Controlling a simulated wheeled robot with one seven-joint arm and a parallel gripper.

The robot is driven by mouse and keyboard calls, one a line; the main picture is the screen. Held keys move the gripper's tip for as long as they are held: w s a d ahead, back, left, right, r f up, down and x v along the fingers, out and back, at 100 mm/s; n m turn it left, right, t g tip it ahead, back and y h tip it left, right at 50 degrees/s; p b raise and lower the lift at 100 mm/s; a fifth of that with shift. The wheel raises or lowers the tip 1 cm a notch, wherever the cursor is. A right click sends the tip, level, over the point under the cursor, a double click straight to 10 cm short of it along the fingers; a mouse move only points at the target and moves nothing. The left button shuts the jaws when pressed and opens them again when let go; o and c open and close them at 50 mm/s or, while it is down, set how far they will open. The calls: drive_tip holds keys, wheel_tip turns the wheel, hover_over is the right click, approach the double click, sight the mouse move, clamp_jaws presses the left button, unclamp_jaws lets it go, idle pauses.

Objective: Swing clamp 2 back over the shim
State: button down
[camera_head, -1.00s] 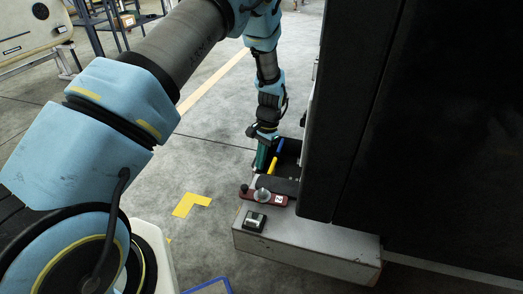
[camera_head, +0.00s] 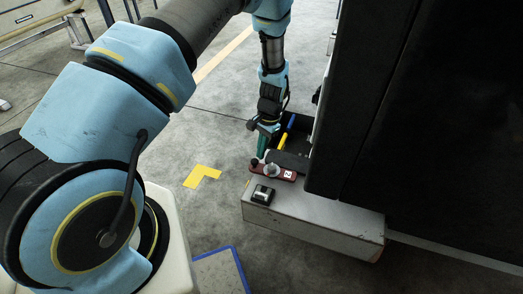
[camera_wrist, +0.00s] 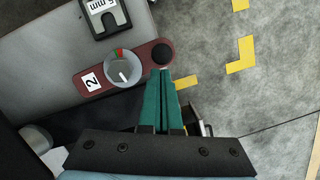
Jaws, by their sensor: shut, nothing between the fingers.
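Clamp 2 is a dark red bar (camera_head: 287,174) with a white "2" label, a round silver dial and a black knob (camera_wrist: 162,53) at one end. It lies across the grey ledge, with its knob end toward the ledge's edge. My gripper (camera_head: 261,155) points down at that knob end. Its green fingers (camera_wrist: 164,77) are shut and empty, their tips right beside the knob; I cannot tell if they touch. A dark piece with a white "mm" label (camera_wrist: 104,18), seemingly the shim, lies on the ledge beside the clamp, not under the bar. It also shows in the head view (camera_head: 263,194).
The grey ledge (camera_head: 315,217) juts out below a tall black cabinet wall (camera_head: 440,120), close on the right. A dark bin behind the clamp holds blue and yellow handles (camera_head: 283,141). Yellow tape (camera_head: 202,175) and a blue-edged panel (camera_head: 222,272) are on the floor at left.

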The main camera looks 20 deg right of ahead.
sight(256, 170)
drive_tip(key=shift+s+a+n, duration=0.15)
drive_tip(key=shift+a+n, duration=0.2)
drive_tip(key=shift+n, duration=0.25)
drive_tip(key=shift+s+a+n+g+h, duration=0.2)
drive_tip(key=shift+a+n, duration=0.1)
drive_tip(key=shift+n, duration=0.4)
drive_tip(key=shift+s+a+n+g+h, duration=0.1)
drive_tip(key=shift+s+a+n+g, duration=0.15)
drive_tip(key=shift+n, duration=0.45)
drive_tip(key=n, duration=0.1)
drive_tip(key=s+a+n, duration=0.1)
drive_tip(key=n, duration=0.2)
drive_tip(key=shift+s+a+n+g+h+p, duration=0.2)
drive_tip(key=shift+s+n+g+h+p, duration=0.1)
drive_tip(key=shift+g+h, duration=0.1)
drive_tip(key=n, duration=0.1)
drive_tip(key=s+n, duration=0.1)
drive_tip(key=n, duration=0.1)
drive_tip(key=s+n+h, duration=0.1)
drive_tip(key=n, duration=0.1)
drive_tip(key=shift+s+a, duration=0.2)
drive_tip(key=shift+a, duration=0.1)
drive_tip(key=shift+s+n+h, duration=0.3)
drive_tip(key=shift+s+n, duration=0.15)
drive_tip(key=shift+n, duration=0.75)
drive_tip(key=shift+s+d+p, duration=0.15)
drive_tip(key=shift+s+p, duration=0.15)
drive_tip(key=shift+s, duration=0.1)
